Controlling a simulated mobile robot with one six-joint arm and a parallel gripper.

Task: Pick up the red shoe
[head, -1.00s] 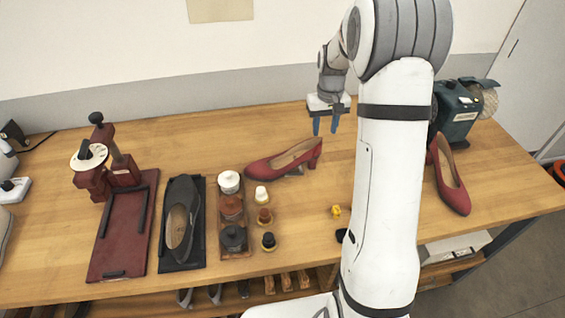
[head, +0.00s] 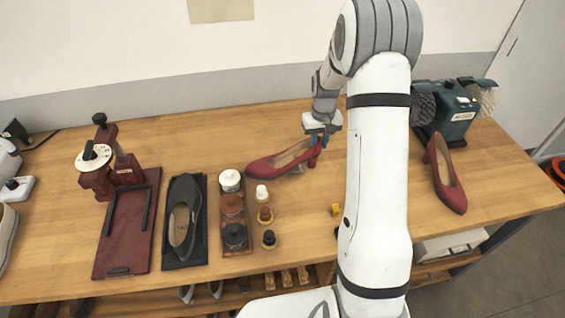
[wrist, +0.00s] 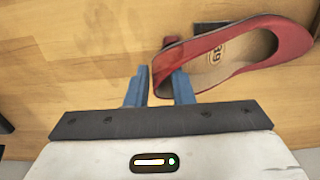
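A red shoe (head: 280,160) with a heel lies on the bench in the middle, toe to the left and heel to the right. My gripper (head: 319,141) is just above its heel end. In the wrist view the shoe (wrist: 235,50) shows its pale insole marked 39. My gripper (wrist: 160,78) is open there, with two blue fingers apart. The heel end lies between them, the right finger overlapping the shoe opening; contact cannot be told. A second red shoe (head: 447,178) stands at the right, away from my gripper.
A dark shoe (head: 184,215) lies on a black mat left of a wooden tray (head: 237,252) of polish jars. A red stand (head: 125,230) is further left. A green brush machine (head: 450,115) stands back right. A small yellow piece (head: 335,209) lies in front.

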